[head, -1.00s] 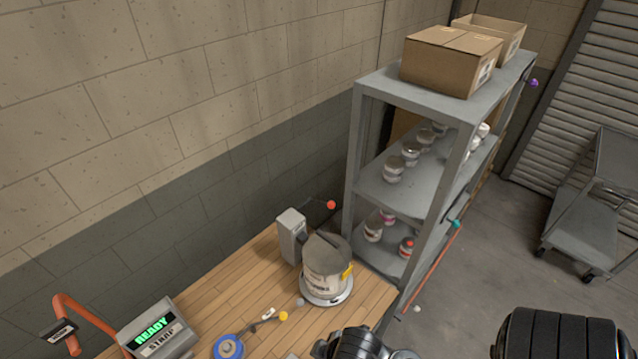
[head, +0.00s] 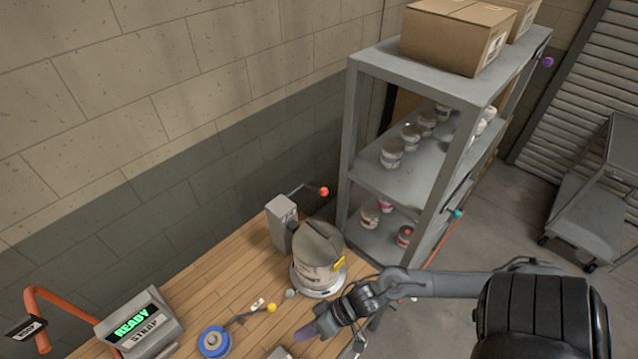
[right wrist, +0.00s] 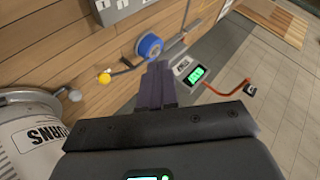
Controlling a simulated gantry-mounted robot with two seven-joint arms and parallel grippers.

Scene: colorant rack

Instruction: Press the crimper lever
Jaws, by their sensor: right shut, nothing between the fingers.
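A grey upright device (head: 283,226) stands on the wooden bench against the wall, and I take it to be the crimper. A thin lever rises from it to a red ball knob (head: 323,191). A grey-lidded pail (head: 318,262) sits on a round base in front of it. My right gripper (head: 308,330) is shut and empty above the bench's front edge, in front of the pail and apart from the lever. In the right wrist view its closed fingers (right wrist: 155,85) point toward the blue roll, and the lever is not visible there. My left gripper is not in view.
A grey shelf rack (head: 400,180) with several small cans stands right of the bench. The wall closes the back.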

